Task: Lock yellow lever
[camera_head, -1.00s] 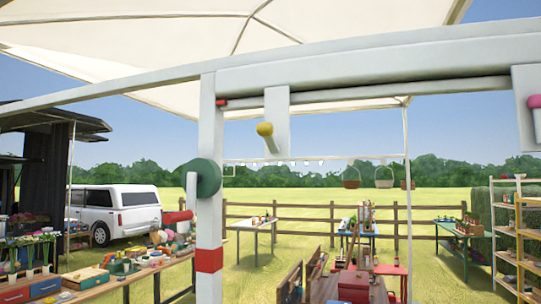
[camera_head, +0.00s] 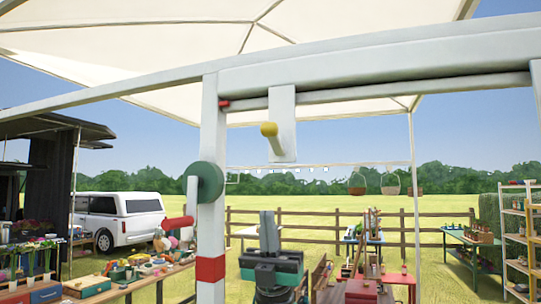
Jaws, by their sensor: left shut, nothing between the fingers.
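The yellow lever (camera_head: 270,130) is a short rod with a rounded end. It sticks out from a white plate (camera_head: 284,152) that hangs from the white overhead frame beam, right of the upright post. My left gripper (camera_head: 268,222) is low in the middle of the head view, its dark fingers pointing up and together, with nothing between them. It appears below the lever, clearly apart from it. My right gripper is not in view.
A red stub (camera_head: 224,104) sits at the beam. Market tables and a fence (camera_head: 330,217) lie beyond.

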